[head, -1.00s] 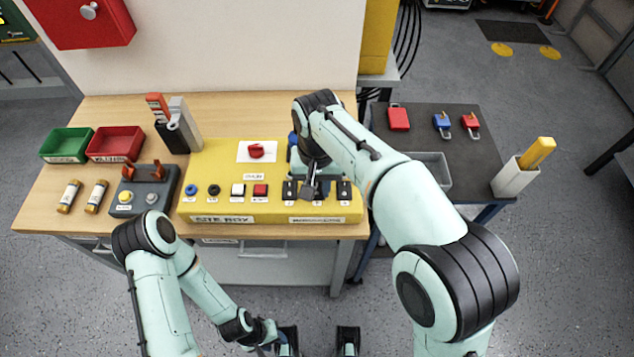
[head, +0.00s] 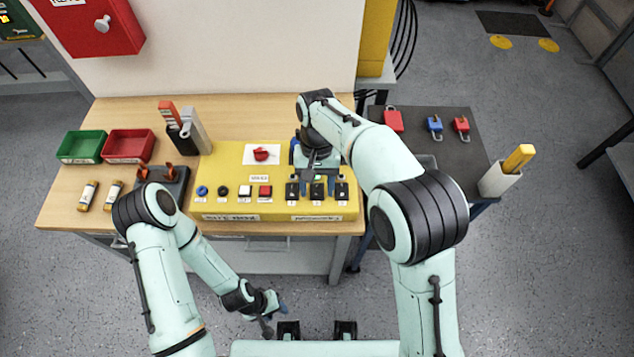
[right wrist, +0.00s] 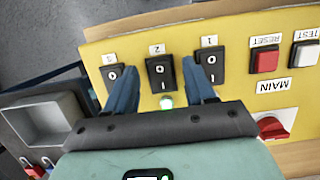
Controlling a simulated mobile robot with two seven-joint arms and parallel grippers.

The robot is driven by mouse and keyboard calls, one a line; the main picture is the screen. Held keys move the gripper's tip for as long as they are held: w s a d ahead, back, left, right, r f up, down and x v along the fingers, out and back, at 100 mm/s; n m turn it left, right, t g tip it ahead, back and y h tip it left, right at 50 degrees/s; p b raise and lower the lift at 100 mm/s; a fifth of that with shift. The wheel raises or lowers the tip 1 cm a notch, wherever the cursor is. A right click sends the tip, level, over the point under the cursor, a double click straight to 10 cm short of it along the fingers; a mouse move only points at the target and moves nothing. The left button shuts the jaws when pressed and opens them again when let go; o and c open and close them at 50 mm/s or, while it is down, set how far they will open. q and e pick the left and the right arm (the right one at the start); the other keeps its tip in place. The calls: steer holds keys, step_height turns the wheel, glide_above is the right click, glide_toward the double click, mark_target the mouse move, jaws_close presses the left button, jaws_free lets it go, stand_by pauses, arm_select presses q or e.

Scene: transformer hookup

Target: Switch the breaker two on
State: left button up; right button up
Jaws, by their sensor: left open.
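The yellow panel box (head: 230,180) stands on the workbench. Near its front right are three black breaker switches. Breaker two (head: 317,190) is the middle one; it also shows in the right wrist view (right wrist: 160,73), with O and I marks. A small green light (right wrist: 166,102) glows beside it. My right gripper (right wrist: 160,85) is open and empty, its blue fingers apart to either side of breaker two's line. In the head view my right gripper (head: 316,172) hovers just behind the breakers. My left gripper (head: 275,314) is open and empty, low in front of the bench.
Breaker one (right wrist: 209,68) and breaker three (right wrist: 113,82) flank breaker two closely. A red rotary knob (head: 262,154) and several buttons share the panel. Green (head: 82,147) and red (head: 130,144) bins stand left. A dark side table (head: 455,160) holds padlocks.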

arm_select(q)
steer(key=w+r+p, duration=0.3)
steer(key=w+r, duration=0.1)
steer(key=shift+r, duration=0.35)
arm_select(e)
steer(key=v, duration=1.3)
steer(key=shift+r, duration=0.15)
